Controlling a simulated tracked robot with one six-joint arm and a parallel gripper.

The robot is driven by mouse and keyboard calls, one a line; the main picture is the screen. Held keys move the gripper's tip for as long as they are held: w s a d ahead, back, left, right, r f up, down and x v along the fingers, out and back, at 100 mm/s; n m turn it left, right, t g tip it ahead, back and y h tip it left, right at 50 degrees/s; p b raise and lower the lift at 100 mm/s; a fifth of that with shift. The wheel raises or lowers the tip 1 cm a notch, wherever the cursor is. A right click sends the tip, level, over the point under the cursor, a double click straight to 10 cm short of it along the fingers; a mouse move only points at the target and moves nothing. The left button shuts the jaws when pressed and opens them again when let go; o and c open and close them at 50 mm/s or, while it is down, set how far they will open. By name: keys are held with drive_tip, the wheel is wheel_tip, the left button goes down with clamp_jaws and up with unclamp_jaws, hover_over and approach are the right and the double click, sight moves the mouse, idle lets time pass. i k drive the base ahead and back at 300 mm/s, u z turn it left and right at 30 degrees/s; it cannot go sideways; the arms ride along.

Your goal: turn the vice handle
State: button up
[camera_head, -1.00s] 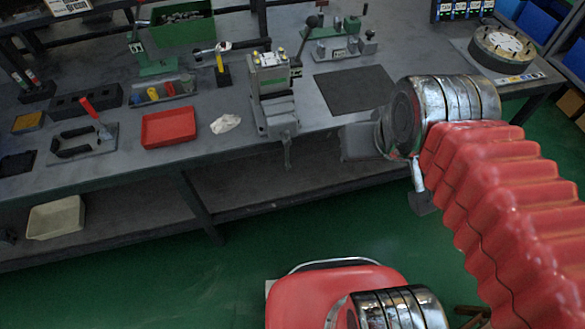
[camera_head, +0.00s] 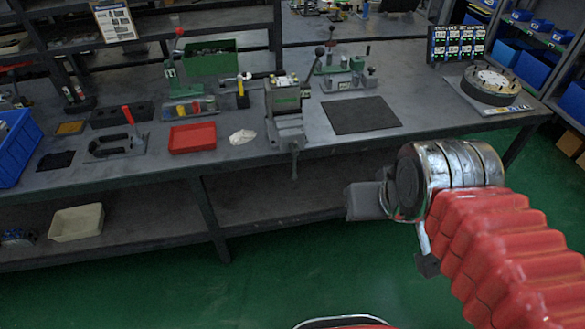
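The vice (camera_head: 286,128) is a grey and green block clamped at the front edge of the workbench, left of the picture's middle. A thin grey bar that looks like its handle (camera_head: 294,163) hangs down below the bench edge. My arm comes in from the right, with red bellows and a shiny ringed joint. A grey block at its left end, probably my gripper (camera_head: 367,201), is in front of the bench, to the right of the vice and lower in the picture, apart from the handle. Its fingers cannot be made out.
The workbench has a red tray (camera_head: 192,138), a white cloth (camera_head: 242,137), a black mat (camera_head: 361,115) and a round fixture (camera_head: 491,84). A blue bin (camera_head: 16,148) is at the left. A white bin (camera_head: 76,222) is on the lower shelf. Green floor in front is clear.

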sight(294, 146)
drive_tip(key=u, duration=0.25)
drive_tip(key=i, duration=1)
drive_tip(key=z, duration=1.4)
drive_tip(key=k, duration=0.2)
drive_tip(key=z, duration=0.2)
